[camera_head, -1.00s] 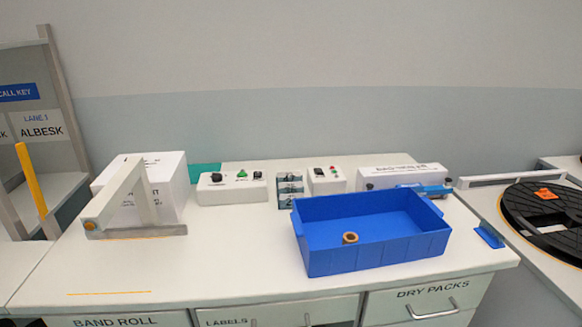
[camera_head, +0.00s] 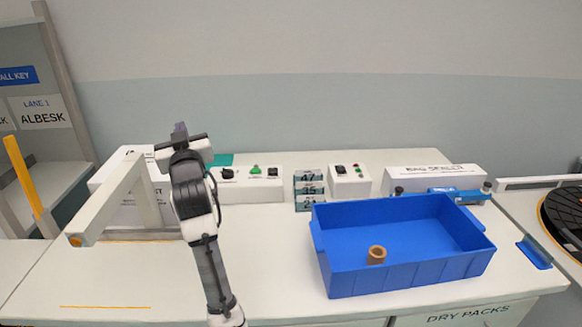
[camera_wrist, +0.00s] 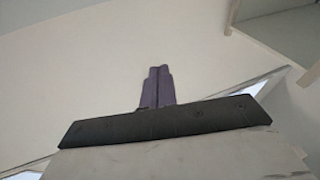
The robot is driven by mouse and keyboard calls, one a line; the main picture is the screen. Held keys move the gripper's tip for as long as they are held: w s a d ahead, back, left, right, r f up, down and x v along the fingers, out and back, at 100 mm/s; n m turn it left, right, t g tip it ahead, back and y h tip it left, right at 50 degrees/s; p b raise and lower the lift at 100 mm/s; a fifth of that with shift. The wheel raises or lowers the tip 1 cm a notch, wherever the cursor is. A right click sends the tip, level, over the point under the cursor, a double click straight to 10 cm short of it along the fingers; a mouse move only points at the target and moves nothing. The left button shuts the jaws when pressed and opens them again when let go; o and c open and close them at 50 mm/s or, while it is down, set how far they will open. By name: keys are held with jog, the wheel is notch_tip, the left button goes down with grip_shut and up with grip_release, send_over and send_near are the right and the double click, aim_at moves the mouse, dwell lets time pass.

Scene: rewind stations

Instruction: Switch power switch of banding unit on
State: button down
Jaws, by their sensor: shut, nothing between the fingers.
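A white box (camera_head: 105,180) with a white angled bar (camera_head: 108,200) in front of it stands at the left of the bench; its lettering is mostly hidden behind the bar and my arm. Beside it is a low white control box (camera_head: 255,194) with a dark knob (camera_head: 227,174), a green button (camera_head: 256,170) and a dark switch (camera_head: 272,172). I cannot tell the switch's position. My gripper (camera_head: 180,128) is raised above the left end of the control box, pointing up. In the wrist view, its purple fingers (camera_wrist: 157,87) are together and empty, against a pale surface.
A blue bin (camera_head: 400,270) holding a brown roll (camera_head: 376,255) stands at the front right. Numbered blocks (camera_head: 308,188) and a second small control box (camera_head: 349,182) stand behind it. A bag sealer (camera_head: 436,180) is at back right. The front left bench is clear.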

jog(key=w+d+f+m+g+h, duration=0.2)
jog(key=w+d+f+g+h, duration=0.1)
jog(key=d+f, duration=0.4)
jog(key=w+d+f+m+g+h, duration=0.2)
jog(key=w+d+f, duration=0.4)
jog(key=d, duration=0.7)
jog(key=shift+d+f+m+g+h, duration=0.15)
jog(key=shift+f+m+g+h, duration=0.25)
jog(key=shift+f, duration=0.3)
jog(key=shift+w, duration=0.15)
jog(key=p, duration=0.3)
send_over(273, 179)
jog(key=f, duration=0.3)
jog(key=shift+w+f, duration=0.15)
jog(key=shift+w, duration=0.05)
notch_tip(273, 179, down, 3)
jog(key=shift+s+f+p, duration=0.1)
jog(key=shift+f+p, duration=0.05)
jog(key=shift+p, duration=0.45)
jog(key=shift+s+f, duration=0.1)
jog(key=shift+f, duration=0.35)
